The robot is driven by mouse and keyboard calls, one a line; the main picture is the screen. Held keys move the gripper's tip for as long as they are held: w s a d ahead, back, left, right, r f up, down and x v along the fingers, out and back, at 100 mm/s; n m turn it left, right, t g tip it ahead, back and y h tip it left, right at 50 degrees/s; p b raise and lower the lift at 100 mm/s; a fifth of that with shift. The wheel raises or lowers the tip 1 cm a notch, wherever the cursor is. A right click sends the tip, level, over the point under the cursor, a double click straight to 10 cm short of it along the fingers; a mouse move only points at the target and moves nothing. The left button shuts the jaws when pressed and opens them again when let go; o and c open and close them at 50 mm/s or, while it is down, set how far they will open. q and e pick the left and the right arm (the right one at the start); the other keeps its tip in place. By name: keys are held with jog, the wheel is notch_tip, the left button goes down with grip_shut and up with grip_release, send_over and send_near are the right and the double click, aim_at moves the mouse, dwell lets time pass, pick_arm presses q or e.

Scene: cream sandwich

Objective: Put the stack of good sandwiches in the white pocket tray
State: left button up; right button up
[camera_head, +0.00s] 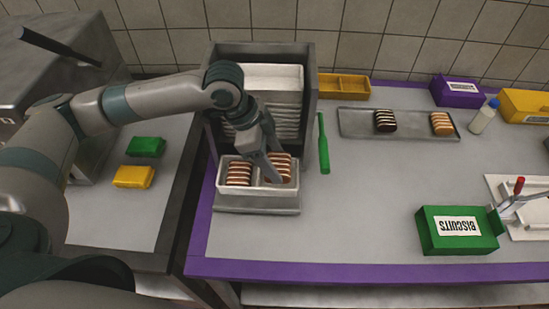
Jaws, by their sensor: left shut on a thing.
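The white pocket tray (262,186) stands on a grey stand at the left of the table and has two pockets. A stack of brown sandwiches with pale cream (238,174) lies in its left pocket. My left gripper (275,177) reaches down into the right pocket and is shut on a second stack of brown sandwiches (284,162). The fingers hide part of that stack, so I cannot tell if it rests on the pocket floor. My right gripper is out of view.
A rack of white trays (272,78) stands behind the pocket tray. A green stick (323,146) lies to its right. A metal tray (412,126) holds a dark stack (385,121) and an orange-brown stack (441,123). A green biscuit box (456,231) stands front right. The table middle is clear.

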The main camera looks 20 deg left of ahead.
pick_arm(q)
jog(key=o, duration=1.2)
jog(key=shift+c, duration=0.2)
jog(key=shift+r, duration=0.15)
jog(key=shift+a+r, duration=0.25)
jog(key=shift+r, duration=0.3)
jog(key=b+v, duration=0.2)
jog(key=v, duration=1.4)
jog(key=shift+b, duration=0.35)
jog(key=shift+s+a+f, duration=0.1)
jog(key=shift+s, duration=0.15)
